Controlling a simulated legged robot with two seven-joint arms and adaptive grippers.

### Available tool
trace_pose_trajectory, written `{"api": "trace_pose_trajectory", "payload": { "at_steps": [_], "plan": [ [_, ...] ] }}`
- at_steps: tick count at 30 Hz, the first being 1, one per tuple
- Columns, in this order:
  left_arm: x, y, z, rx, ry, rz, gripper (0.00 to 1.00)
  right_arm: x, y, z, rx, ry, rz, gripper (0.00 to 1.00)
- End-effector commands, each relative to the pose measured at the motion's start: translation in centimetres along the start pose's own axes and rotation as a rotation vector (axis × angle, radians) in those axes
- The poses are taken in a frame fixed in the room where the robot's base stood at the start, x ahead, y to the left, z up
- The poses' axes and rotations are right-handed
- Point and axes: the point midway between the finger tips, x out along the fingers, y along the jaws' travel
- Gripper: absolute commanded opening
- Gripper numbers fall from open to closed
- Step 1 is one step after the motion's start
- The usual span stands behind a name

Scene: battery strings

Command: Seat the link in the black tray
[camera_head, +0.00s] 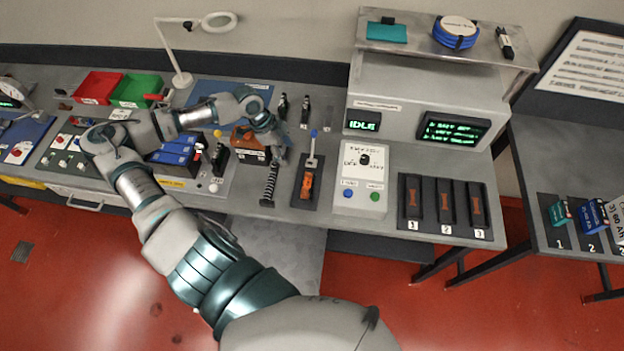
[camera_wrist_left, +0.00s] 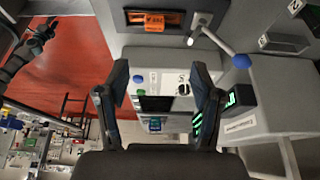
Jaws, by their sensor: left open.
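An orange block (camera_head: 307,184), which I take for the link, lies in a small black tray (camera_head: 300,203) at the middle of the bench. The block (camera_wrist_left: 153,20) also shows at the top of the left wrist view, inside the dark tray. Whether it sits fully down cannot be told. A lever with a blue knob (camera_head: 313,133) stands just behind it. My left gripper (camera_head: 277,143) is behind and left of the tray, apart from the block. In the left wrist view its two fingers (camera_wrist_left: 160,78) are spread with nothing between them.
Blue batteries (camera_head: 175,155) and an orange-brown block (camera_head: 248,140) are near my left arm.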

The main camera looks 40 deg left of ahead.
Motion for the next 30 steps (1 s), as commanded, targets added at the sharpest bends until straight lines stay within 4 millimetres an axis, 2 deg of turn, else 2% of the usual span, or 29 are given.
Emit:
{"api": "trace_pose_trajectory", "payload": {
  "at_steps": [7,10,14,21,27,30],
  "plan": [
    [6.1,0.0,-0.4,0.000,0.003,0.005,0.67,-0.7,-0.3,3.4,-0.003,-0.048,-0.003,0.37],
    [8.2,0.0,-0.3,0.000,0.002,0.005,0.67,-0.9,-0.2,4.1,-0.004,-0.059,-0.002,0.37],
    [10.0,0.0,-0.3,0.001,0.000,0.003,0.67,-1.0,0.1,3.5,-0.005,-0.051,0.001,0.37],
    [12.1,0.2,-0.4,0.002,-0.002,0.004,0.67,-1.3,0.7,0.9,-0.004,-0.013,0.007,0.37],
    [15.2,0.2,-0.3,0.001,-0.002,0.004,0.67,-1.9,0.7,1.5,-0.003,-0.022,0.007,0.37],
    [15.9,0.2,-0.2,0.001,-0.002,0.003,0.67,-2.0,0.6,2.2,-0.003,-0.032,0.006,0.37]
  ]
}}
